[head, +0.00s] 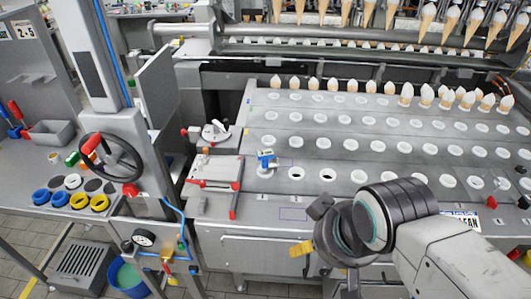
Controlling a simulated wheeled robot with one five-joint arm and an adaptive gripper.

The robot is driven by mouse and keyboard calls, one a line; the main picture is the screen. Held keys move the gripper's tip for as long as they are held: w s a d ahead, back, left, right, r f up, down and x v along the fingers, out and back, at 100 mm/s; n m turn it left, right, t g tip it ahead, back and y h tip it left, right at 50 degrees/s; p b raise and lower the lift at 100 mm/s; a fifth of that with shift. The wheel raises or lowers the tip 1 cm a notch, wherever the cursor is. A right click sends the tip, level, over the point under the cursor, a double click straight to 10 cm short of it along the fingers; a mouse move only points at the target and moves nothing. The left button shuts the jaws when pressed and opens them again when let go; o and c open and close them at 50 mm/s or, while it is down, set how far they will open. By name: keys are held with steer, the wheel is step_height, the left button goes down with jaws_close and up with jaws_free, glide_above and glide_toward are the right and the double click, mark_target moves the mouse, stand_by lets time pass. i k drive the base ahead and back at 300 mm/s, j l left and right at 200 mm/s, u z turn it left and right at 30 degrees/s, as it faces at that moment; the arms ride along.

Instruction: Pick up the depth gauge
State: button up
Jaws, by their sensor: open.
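A small blue instrument with a pale display, which looks like the depth gauge (266,160), stands on the grey perforated plate (285,212), near its front left, over one of the white-rimmed holes. My gripper (311,229) is at the lower middle, in front of and to the right of the gauge, apart from it. It is open, with one dark finger above and a yellow-marked part below, and nothing shows between them. My arm comes in from the lower right.
Rows of white-rimmed holes cover the plate, with white-tipped cones (427,95) along its back. A red-and-grey fixture (214,184) and a small grey device (216,131) lie left of the gauge. A handwheel (110,158) and a dial (144,238) are further left.

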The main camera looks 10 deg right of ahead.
mark_target(266, 168)
steer(key=i+l+u, duration=0.1)
steer(key=u, duration=0.4)
steer(key=i+l+u, duration=0.15)
steer(key=u, duration=0.35)
steer(key=i+l+u, duration=0.1)
steer(key=u, duration=0.4)
